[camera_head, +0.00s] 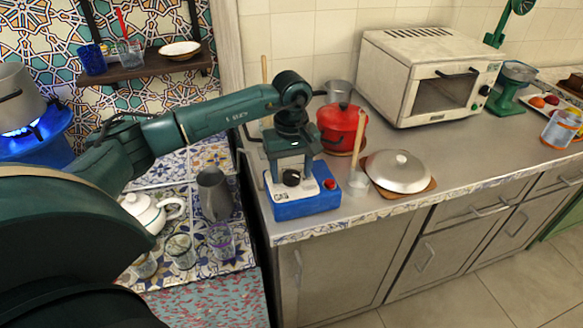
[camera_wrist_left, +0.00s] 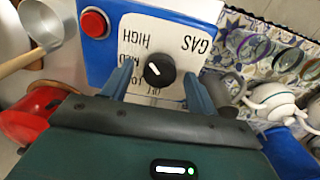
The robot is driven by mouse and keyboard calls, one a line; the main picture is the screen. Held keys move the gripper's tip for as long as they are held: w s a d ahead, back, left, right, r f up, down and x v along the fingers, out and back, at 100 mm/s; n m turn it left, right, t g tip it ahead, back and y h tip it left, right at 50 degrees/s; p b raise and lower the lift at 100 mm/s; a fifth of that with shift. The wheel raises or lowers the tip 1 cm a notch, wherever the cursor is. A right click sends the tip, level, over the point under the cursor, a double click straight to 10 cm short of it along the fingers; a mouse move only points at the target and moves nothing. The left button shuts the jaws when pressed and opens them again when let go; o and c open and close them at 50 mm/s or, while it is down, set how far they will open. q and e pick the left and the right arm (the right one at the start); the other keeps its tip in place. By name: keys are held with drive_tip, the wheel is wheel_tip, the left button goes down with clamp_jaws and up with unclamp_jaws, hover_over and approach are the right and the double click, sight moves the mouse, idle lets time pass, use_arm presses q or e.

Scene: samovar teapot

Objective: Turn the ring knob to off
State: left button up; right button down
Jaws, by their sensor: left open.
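The black ring knob (camera_head: 291,178) sits on the white front panel of a blue gas box (camera_head: 300,208) on the counter. In the left wrist view the knob (camera_wrist_left: 159,70) shows a small white pointer mark toward the upper left. The words GAS and HIGH read upside down, with other labels partly hidden below. My left gripper (camera_head: 290,166) is open, with one finger on each side of the knob in the left wrist view (camera_wrist_left: 158,85). I cannot tell whether the fingers touch it. My right gripper is not in view.
A metal pitcher (camera_head: 214,194) and a white teapot (camera_head: 150,211) stand on the tiled surface left.

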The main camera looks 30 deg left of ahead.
use_arm(q)
drive_tip(key=shift+f, duration=0.15)
drive_tip(key=shift+c, duration=0.3)
drive_tip(key=c, duration=0.9)
drive_tip(key=shift+c, duration=0.2)
